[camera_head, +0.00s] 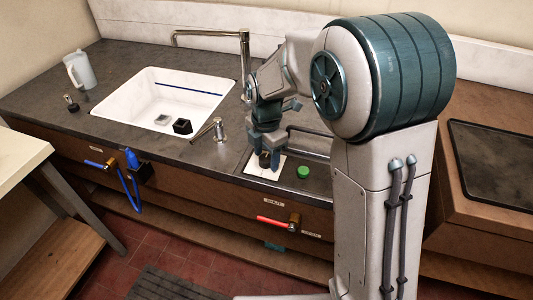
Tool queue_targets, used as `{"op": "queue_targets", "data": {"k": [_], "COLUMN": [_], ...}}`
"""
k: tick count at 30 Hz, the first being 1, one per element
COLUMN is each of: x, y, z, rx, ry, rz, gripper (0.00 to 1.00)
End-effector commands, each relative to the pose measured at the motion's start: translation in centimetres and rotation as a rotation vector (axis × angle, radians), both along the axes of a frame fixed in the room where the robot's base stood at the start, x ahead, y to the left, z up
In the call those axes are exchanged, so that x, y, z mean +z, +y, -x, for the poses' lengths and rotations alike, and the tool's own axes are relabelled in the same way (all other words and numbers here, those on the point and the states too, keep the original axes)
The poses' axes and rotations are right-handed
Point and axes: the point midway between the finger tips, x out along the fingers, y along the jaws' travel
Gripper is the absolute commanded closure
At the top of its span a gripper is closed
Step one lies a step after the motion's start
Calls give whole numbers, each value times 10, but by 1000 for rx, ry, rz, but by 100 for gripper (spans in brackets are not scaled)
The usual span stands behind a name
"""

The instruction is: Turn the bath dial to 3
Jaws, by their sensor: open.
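A dark round dial (265,161) sits on a white plate (255,174) on the counter's front part, right of the sink. I take it for the bath dial; its numbers and pointer are too small to read. My gripper (266,155) is open and points down at the dial, with its fingers around or just above it. I cannot tell whether they touch it. The fingers hide part of the dial.
A green button (303,172) is right of the plate, on the dark panel. A white sink (158,103) holding small dark and grey blocks is to the left, with a lever (213,130) and a tall tap (244,50). A red-handled valve (275,223) is below the counter edge.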

Motion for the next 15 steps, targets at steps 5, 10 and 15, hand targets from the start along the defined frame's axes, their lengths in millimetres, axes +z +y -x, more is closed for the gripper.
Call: {"op": "queue_targets", "data": {"k": [5, 10, 15], "x": [0, 0, 0], "y": [0, 0, 0], "z": [0, 0, 0], "rx": [0, 0, -16], "ry": [0, 0, 0], "rz": [0, 0, 0], "gripper": [75, 88, 88]}}
